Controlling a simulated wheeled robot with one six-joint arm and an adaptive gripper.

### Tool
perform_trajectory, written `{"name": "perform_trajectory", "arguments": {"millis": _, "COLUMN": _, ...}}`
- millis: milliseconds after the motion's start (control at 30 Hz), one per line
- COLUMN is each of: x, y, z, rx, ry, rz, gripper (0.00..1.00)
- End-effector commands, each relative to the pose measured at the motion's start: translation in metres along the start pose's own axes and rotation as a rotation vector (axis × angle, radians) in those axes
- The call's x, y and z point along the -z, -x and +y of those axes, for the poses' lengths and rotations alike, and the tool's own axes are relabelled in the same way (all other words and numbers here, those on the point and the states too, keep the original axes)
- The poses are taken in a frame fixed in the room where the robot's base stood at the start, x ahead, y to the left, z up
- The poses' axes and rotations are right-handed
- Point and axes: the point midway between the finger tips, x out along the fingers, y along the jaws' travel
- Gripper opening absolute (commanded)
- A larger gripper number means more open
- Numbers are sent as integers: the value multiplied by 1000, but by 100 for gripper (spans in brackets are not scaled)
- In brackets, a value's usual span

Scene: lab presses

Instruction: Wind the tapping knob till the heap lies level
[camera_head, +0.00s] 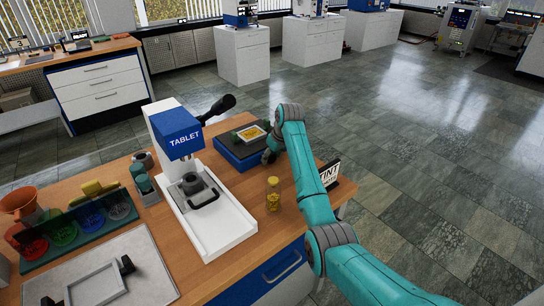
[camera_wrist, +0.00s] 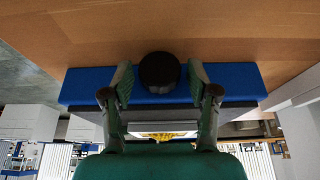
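The tapping unit has a blue base (camera_head: 232,160) with a dark top, and a small pale-rimmed tray (camera_head: 241,133) on it holds a yellow heap (camera_head: 253,131). Whether the heap is level is too small to tell. In the wrist view the blue base (camera_wrist: 235,78) lies across the picture, with the yellow heap (camera_wrist: 160,136) partly hidden by my wrist. A round dark knob (camera_wrist: 159,68) stands out from the base. My gripper (camera_wrist: 159,88) is open, its fingers on either side of the knob with gaps showing.
A white and blue tablet press (camera_head: 177,135) stands left of the unit. A jar of yellow pieces (camera_head: 273,197) stands in front, and a sign (camera_head: 329,174) is at right beside my arm. Colored bowls, a funnel (camera_head: 18,201) and a grey tray (camera_head: 147,262) are at left.

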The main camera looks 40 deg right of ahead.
Motion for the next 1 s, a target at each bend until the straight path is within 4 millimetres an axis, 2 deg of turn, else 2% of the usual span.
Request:
{"name": "perform_trajectory", "arguments": {"millis": 33, "x": 0, "y": 0, "z": 0, "rx": 0, "ry": 0, "rz": 0, "gripper": 39}}
{"name": "perform_trajectory", "arguments": {"millis": 100, "x": 0, "y": 0, "z": 0, "rx": 0, "ry": 0, "rz": 0, "gripper": 22}}
{"name": "perform_trajectory", "arguments": {"millis": 167, "x": 0, "y": 0, "z": 0, "rx": 0, "ry": 0, "rz": 0, "gripper": 8}}
{"name": "perform_trajectory", "arguments": {"millis": 367, "x": 0, "y": 0, "z": 2, "rx": 25, "ry": -12, "rz": -1, "gripper": 8}}
{"name": "perform_trajectory", "arguments": {"millis": 700, "x": -1, "y": -1, "z": 7, "rx": 287, "ry": -121, "rz": -3, "gripper": 8}}
{"name": "perform_trajectory", "arguments": {"millis": 1000, "x": -1, "y": -2, "z": 6, "rx": 380, "ry": -158, "rz": -1, "gripper": 8}}
